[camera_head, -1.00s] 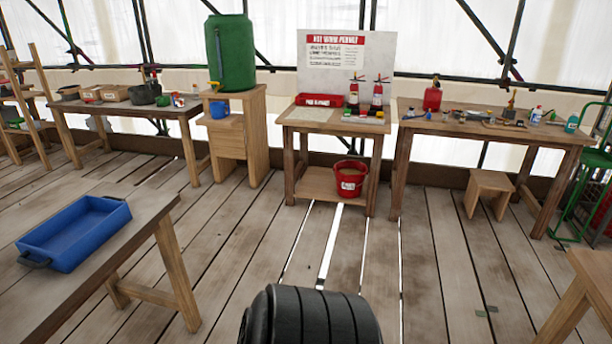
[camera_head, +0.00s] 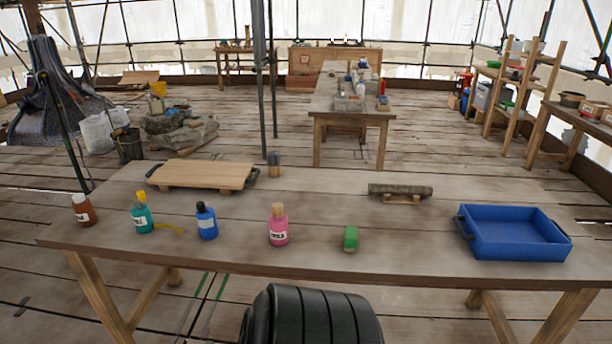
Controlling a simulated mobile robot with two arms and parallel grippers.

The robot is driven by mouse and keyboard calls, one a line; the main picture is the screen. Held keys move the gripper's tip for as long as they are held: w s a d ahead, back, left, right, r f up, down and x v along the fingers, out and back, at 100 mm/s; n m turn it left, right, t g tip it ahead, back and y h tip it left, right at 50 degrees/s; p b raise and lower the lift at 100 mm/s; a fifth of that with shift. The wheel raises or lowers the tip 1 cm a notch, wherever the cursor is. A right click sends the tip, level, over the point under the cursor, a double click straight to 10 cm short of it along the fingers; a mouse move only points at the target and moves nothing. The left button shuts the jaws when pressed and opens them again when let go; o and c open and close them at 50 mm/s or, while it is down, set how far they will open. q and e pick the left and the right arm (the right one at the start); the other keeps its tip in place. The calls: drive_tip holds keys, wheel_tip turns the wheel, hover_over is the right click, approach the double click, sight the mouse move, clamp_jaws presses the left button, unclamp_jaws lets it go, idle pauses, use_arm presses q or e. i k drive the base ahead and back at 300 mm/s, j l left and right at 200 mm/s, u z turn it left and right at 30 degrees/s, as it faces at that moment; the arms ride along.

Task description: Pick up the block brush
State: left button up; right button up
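A small green block with a paler underside (camera_head: 351,238) lies near the front edge of the wooden table (camera_head: 330,213); it may be the block brush, but it is too small to be sure. A small dark-topped upright item (camera_head: 274,165) stands at the table's back edge; I cannot tell what it is. Neither of my grippers shows in the view.
Bottles stand along the table's front: brown (camera_head: 84,210), teal (camera_head: 142,212), blue (camera_head: 206,221) and pink (camera_head: 278,225). A wooden board (camera_head: 203,174) and a dark roll (camera_head: 400,190) lie behind. A blue tray (camera_head: 515,232) is at right. A pole (camera_head: 262,80) rises beyond.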

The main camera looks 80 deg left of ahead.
sight(351, 232)
drive_tip(key=u, duration=2.4)
